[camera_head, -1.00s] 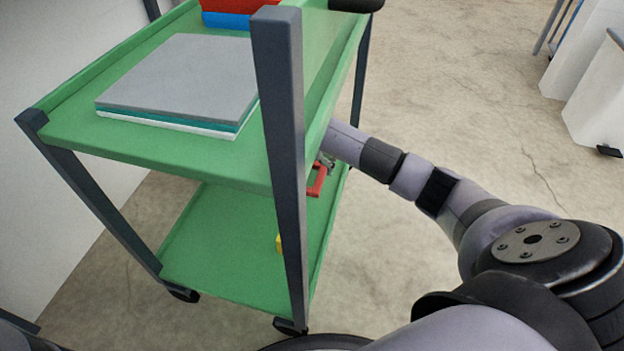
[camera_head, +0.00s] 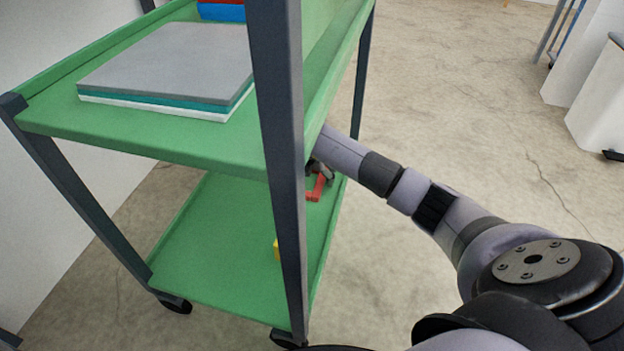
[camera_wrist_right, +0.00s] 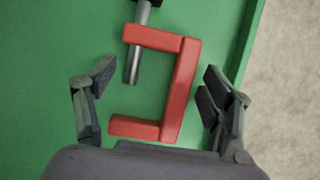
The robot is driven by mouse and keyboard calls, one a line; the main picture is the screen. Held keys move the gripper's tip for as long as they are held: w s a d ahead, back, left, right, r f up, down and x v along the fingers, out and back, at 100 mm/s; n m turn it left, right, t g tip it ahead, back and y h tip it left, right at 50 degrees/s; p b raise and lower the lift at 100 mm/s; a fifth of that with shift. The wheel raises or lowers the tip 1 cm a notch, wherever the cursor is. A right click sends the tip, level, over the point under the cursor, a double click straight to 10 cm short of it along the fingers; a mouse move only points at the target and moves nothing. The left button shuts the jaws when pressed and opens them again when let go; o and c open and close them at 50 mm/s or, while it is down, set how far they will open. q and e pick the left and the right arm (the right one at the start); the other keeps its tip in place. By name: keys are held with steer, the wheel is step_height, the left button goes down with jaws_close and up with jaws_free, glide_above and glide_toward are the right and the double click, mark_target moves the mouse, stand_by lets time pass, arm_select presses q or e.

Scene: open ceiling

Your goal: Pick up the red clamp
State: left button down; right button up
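The red clamp (camera_wrist_right: 180,90) lies on the green lower shelf in the right wrist view. It is C-shaped, with a metal screw (camera_wrist_right: 136,55) and a dark handle at the top. My right gripper (camera_wrist_right: 160,85) is open, its fingers on either side of the clamp frame and apart from it. In the head view the clamp (camera_head: 316,187) shows partly beneath the upper shelf, with the right gripper (camera_head: 320,172) just over it, partly hidden by the shelf and post. My left gripper is not seen.
The green cart (camera_head: 190,240) has two shelves and dark posts (camera_head: 278,150). Grey, teal and white slabs (camera_head: 175,65) and red and blue items (camera_head: 222,10) sit on top. A yellow object (camera_head: 277,250) is on the lower shelf. The shelf's raised rim (camera_wrist_right: 247,50) is right of the gripper.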

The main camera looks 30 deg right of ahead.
steer(key=c, duration=1.2)
steer(key=shift+r, duration=0.15)
